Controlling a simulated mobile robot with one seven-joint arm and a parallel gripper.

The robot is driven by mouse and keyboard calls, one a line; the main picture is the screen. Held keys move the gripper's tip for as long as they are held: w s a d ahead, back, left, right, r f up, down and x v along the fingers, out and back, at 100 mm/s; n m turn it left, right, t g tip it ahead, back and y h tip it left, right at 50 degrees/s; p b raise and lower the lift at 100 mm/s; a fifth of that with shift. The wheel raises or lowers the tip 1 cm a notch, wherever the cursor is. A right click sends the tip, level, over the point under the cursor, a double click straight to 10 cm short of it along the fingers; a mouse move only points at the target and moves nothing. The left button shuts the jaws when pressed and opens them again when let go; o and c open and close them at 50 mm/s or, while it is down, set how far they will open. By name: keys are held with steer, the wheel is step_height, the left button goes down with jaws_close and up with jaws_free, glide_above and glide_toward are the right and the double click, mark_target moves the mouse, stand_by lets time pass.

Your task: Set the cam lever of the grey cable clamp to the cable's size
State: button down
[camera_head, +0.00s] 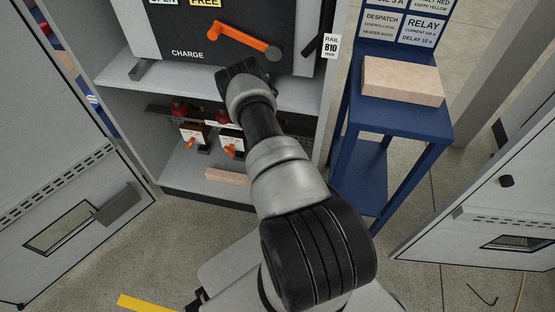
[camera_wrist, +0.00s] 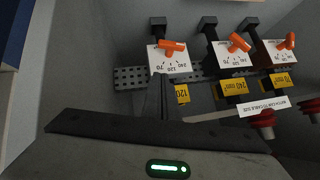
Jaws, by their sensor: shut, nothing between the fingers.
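Three cable clamps in a row show in the wrist view, upside down. Each has a white dial plate and an orange cam lever: left (camera_wrist: 173,47), middle (camera_wrist: 239,42) and right (camera_wrist: 287,41). Yellow size tags sit by them: 120 at left (camera_wrist: 182,94), 240 in the middle (camera_wrist: 233,87), seemingly 70 at right (camera_wrist: 283,82). In the head view my arm hides the gripper; two orange levers (camera_head: 197,148) (camera_head: 235,149) show.
A white label strip (camera_wrist: 268,107) and red knobs (camera_wrist: 262,118) are close to the clamps. The clamps are in the cabinet's lower bay, under a shelf (camera_head: 180,88). A blue stand (camera_head: 408,112) with a wooden block (camera_head: 402,80) is at right. Open cabinet doors flank both sides.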

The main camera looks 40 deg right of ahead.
steer(key=w+d+f+b, duration=0.3)
steer(key=w+f, duration=0.3)
steer(key=f, duration=0.4)
steer(key=shift+b, duration=0.5)
steer(key=shift+s+d+f+m+t+y+b, duration=0.2)
steer(key=shift+m+t+y+b, duration=0.1)
steer(key=shift+t+y+b, duration=0.1)
steer(key=shift+s+f+b, duration=0.1)
steer(key=shift+f+b, duration=0.15)
steer(key=shift+b, duration=0.15)
steer(key=f+b, duration=0.1)
steer(key=f, duration=0.1)
steer(key=f+b, duration=0.1)
steer(key=shift+s+d+f, duration=0.2)
steer(key=shift+f, duration=0.15)
stand_by(0.5)
steer(key=shift+r, duration=0.1)
stand_by(1.2)
